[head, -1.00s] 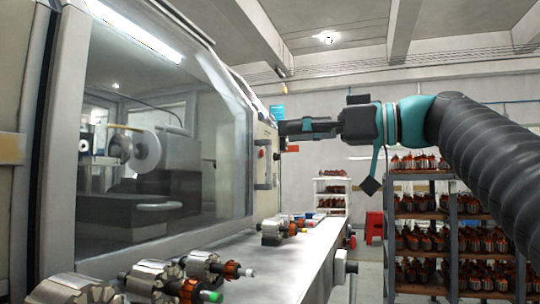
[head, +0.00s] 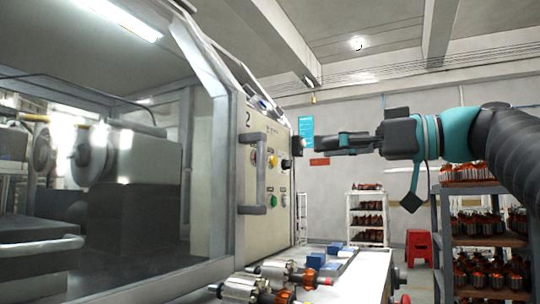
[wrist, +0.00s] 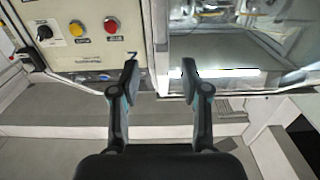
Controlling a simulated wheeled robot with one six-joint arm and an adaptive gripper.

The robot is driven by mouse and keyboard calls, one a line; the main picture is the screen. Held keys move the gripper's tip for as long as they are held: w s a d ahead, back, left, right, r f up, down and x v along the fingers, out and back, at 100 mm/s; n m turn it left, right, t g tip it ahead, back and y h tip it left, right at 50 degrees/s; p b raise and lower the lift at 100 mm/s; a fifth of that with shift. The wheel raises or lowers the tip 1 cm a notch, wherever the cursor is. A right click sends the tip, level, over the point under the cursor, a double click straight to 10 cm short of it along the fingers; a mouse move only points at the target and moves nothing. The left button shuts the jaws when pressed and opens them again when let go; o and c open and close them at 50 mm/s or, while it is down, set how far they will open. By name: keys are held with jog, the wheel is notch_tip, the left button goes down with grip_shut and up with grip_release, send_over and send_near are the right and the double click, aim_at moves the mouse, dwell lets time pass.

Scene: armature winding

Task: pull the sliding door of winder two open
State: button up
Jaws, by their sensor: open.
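Winder two is the machine on the left, with a "2" on its cream control panel (head: 272,160). Its sliding door (head: 222,170) has a grey frame and large clear window, and covers the machine's front. A grey vertical bar handle (head: 246,178) stands by the door's right edge, left of the panel buttons. My gripper (head: 322,144) is open and empty, right of the panel and apart from the handle. In the wrist view my gripper's fingers (wrist: 159,75) are spread before the panel's edge and the pale door frame (wrist: 157,35); I cannot make out the handle there.
A bench ledge (head: 358,280) below the panel bears armatures (head: 290,272) and blue blocks (head: 333,248). A shelf rack (head: 443,235) with copper-wound parts stands right, a white rack (head: 368,218) and red stool (head: 419,247) behind. Yellow and red buttons (wrist: 111,25) show in the wrist view.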

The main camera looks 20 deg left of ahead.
aim_at(264, 151)
jog(key=a, duration=0.4)
jog(key=a+p, duration=0.1)
jog(key=a, duration=0.4)
jog(key=w+a+p, duration=0.1)
jog(key=a, duration=0.3)
jog(key=shift+a, duration=0.15)
grip_shut()
